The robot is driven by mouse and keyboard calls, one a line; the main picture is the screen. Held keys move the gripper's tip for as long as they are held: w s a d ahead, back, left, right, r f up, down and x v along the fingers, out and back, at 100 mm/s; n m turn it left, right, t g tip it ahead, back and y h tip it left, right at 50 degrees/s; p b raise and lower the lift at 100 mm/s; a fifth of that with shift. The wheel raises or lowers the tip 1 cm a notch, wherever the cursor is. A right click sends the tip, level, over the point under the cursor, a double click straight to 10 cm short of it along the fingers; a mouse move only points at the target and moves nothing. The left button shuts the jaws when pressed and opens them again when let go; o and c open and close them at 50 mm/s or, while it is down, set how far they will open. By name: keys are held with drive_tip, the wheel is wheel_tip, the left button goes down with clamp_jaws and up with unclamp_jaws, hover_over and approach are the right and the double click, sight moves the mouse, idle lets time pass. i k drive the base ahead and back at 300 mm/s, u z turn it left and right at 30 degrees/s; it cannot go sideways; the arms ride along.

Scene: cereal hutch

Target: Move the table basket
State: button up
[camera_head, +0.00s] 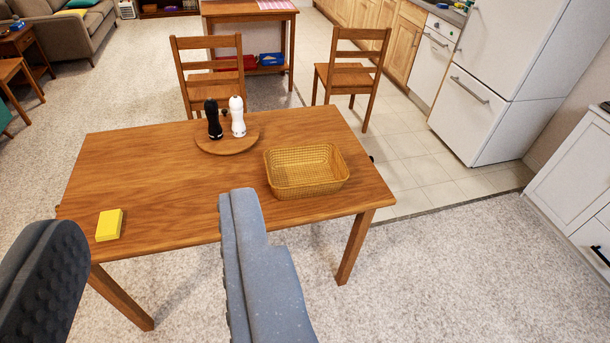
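The table basket (306,171) is a yellow-brown woven rectangular basket. It stands upright on the right part of the wooden table (150,165) and looks empty. My gripper (150,235) is in the foreground, with one dark finger at the lower left and one grey-blue finger at the lower centre. The fingers are wide apart with nothing between them. The basket lies beyond the right finger and to its right, apart from it in the picture.
A round wooden board (228,140) with a black mill (213,119) and a white mill (237,117) stands left of the basket. A yellow block (109,225) lies at the table's near left. Two chairs (211,72) (350,75) stand behind. A fridge (500,80) is at right.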

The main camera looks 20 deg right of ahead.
sight(295, 173)
drive_tip(key=z, duration=0.15)
drive_tip(key=i, duration=1.2)
drive_tip(key=z, duration=0.75)
drive_tip(key=i, duration=0.9)
drive_tip(key=z, duration=0.25)
